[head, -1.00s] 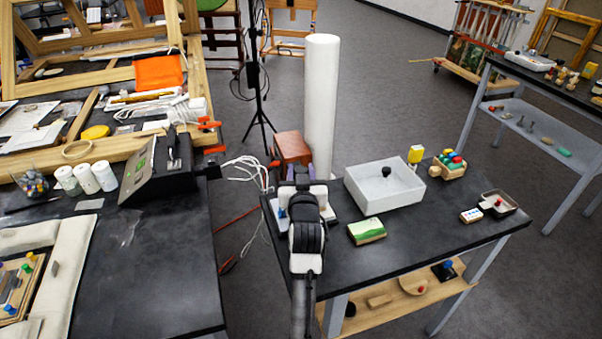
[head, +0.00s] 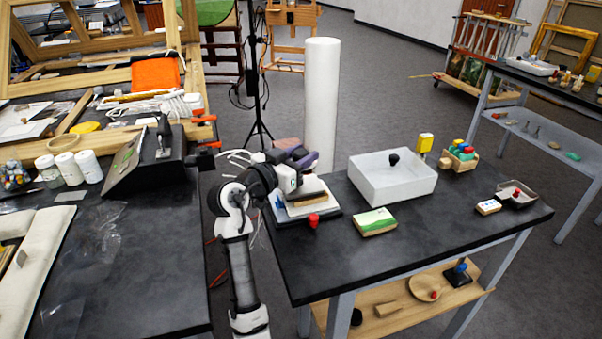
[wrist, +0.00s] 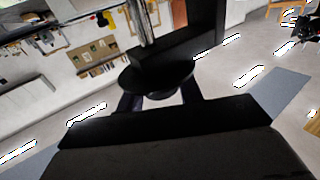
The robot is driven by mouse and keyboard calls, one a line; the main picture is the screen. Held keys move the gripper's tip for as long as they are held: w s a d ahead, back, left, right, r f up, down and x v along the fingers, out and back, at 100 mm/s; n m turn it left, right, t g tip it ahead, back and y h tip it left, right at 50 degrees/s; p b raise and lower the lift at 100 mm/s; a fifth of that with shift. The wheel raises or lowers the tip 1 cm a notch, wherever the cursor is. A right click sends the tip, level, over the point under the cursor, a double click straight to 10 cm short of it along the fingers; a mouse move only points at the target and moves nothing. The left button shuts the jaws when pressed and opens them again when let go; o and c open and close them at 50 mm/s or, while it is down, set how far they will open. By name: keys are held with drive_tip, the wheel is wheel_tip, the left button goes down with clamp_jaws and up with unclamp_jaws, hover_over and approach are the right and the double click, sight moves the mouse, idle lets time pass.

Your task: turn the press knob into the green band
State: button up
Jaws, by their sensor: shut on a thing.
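The press (head: 304,197) stands at the left end of the right-hand table, with pale plates on a dark base. My gripper (head: 306,158) is above it, reaching in from the left. In the wrist view, my gripper's dark fingers (wrist: 160,101) are shut on a round black knob (wrist: 156,78), one finger on each side. A dark upright part is behind the knob. In the head view my gripper hides the knob. I cannot make out a green band or a pointer in either view.
A red-topped peg (head: 314,221) is at the press's front edge. A green-and-white block (head: 374,222) and a white bin (head: 392,186) are to the right. A tall white cylinder (head: 321,105) stands behind. The table front is clear.

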sight(301, 152)
drive_tip(key=m+g+h+b, duration=0.2)
drive_tip(key=g+h+b, duration=0.1)
drive_tip(key=shift+f+m+g, duration=0.25)
drive_tip(key=shift+m+g, duration=0.05)
drive_tip(key=shift+m, duration=0.1)
drive_tip(key=m+g+h+b, duration=0.2)
drive_tip(key=g, duration=0.1)
drive_tip(key=shift+r+m+g, duration=0.15)
drive_tip(key=shift+m+g, duration=0.25)
drive_tip(key=shift+m+g+h+b, duration=0.3)
drive_tip(key=shift+m+g, duration=0.75)
drive_tip(key=shift+g, duration=0.6)
drive_tip(key=shift+m+g+h+b, duration=0.3)
drive_tip(key=shift+m+g, duration=0.75)
drive_tip(key=shift+g, duration=0.6)
drive_tip(key=o, duration=1)
drive_tip(key=shift+r, duration=0.1)
wheel_tip(301, 152, up, 20)
